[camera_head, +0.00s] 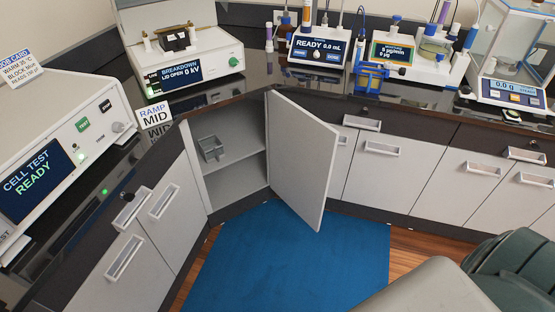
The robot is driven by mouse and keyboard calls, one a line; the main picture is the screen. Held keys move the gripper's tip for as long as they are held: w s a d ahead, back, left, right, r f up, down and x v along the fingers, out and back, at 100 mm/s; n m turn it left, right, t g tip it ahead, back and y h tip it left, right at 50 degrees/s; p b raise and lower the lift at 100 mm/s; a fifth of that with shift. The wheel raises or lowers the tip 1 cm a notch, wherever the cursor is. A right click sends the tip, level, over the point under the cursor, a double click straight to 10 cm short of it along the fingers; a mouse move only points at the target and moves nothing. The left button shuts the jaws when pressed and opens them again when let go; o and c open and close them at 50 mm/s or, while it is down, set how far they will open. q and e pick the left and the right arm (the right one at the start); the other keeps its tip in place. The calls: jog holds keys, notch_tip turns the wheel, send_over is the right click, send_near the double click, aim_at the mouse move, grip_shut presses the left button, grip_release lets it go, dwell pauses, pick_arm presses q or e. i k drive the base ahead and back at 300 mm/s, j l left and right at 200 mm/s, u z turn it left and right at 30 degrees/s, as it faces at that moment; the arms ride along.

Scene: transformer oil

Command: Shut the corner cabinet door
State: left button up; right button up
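The corner cabinet (236,165) stands below the bend of the dark counter. Its light grey door (303,160) is swung wide open, hinged on the right side of the opening, with its free edge out over the blue mat. Inside, a shelf holds a small grey metal holder (211,148). No handle shows on the face of the door that I see. Neither of my grippers is in view. A dark green and grey shape at the lower right looks like part of my own body.
A blue mat (285,262) covers the floor before the cabinet and looks clear. Drawers with handles (124,257) line the left side; more cabinets (377,168) line the right. The counter carries a breakdown tester (190,60), a cell tester (60,150) and a balance (512,93).

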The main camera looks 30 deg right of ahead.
aim_at(303, 147)
jog(key=l+u, duration=0.2)
jog(key=l, duration=0.25)
jog(key=k+l+u, duration=0.2)
jog(key=l, duration=0.2)
jog(key=l+u, duration=0.2)
jog(key=l, duration=0.25)
jog(key=k+l+u, duration=0.2)
jog(key=l, duration=0.2)
jog(key=k+l, duration=0.1)
jog(key=l, duration=0.75)
jog(key=k+l+u, duration=0.1)
jog(key=l, duration=0.35)
jog(key=k+l, duration=0.15)
jog(key=l, duration=0.3)
jog(key=k+l, duration=0.1)
jog(key=l, duration=0.3)
jog(key=k+l+u, duration=0.1)
jog(key=l, duration=0.35)
jog(key=k+l, duration=0.1)
jog(key=l, duration=0.3)
jog(key=k+l, duration=0.15)
jog(key=l, duration=0.25)
